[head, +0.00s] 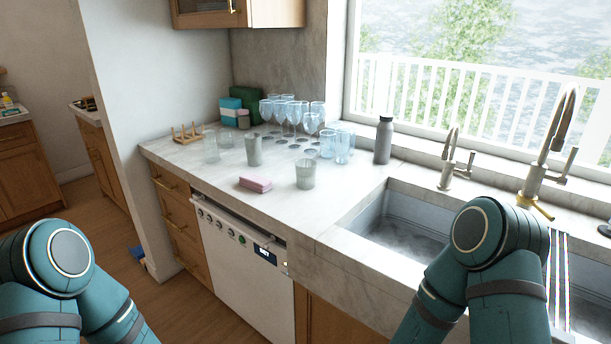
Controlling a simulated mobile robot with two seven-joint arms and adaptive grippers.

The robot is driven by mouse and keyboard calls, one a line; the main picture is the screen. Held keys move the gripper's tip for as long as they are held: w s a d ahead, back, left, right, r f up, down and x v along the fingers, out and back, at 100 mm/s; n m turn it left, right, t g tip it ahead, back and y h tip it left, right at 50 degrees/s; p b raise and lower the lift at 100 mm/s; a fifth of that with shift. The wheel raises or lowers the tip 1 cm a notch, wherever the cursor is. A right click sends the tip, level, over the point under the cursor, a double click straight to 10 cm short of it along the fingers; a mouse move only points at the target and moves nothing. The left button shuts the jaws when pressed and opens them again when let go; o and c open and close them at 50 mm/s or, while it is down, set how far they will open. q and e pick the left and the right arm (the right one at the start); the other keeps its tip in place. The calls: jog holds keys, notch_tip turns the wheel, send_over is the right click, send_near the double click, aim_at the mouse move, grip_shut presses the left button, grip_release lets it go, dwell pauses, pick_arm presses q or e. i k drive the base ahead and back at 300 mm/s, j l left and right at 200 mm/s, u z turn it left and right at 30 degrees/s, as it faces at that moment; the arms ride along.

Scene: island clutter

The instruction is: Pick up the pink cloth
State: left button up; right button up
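A small folded pink cloth (255,184) lies flat on the marble counter (215,172), near its front edge above the white dishwasher. My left arm is at the lower left and my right arm is at the lower right, in front of the sink. Both arms are well apart from the cloth. Neither gripper shows in the head view.
A grey glass (305,174) stands right of the cloth, another glass (253,150) behind it. Several wine glasses (292,113) and a grey bottle (383,140) stand farther back. The sink (400,232) with faucets is at right. Counter left of the cloth is clear.

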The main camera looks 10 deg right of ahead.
aim_at(258, 183)
jog(key=i+j+z, duration=0.1)
jog(key=z, duration=0.55)
jog(key=i+j+z, duration=0.2)
jog(key=j+z, duration=0.2)
jog(key=j, duration=0.15)
jog(key=j+z, duration=0.2)
jog(key=i+j+z, duration=0.1)
jog(key=j, duration=0.45)
jog(key=i+j+z, duration=0.1)
jog(key=j, duration=0.4)
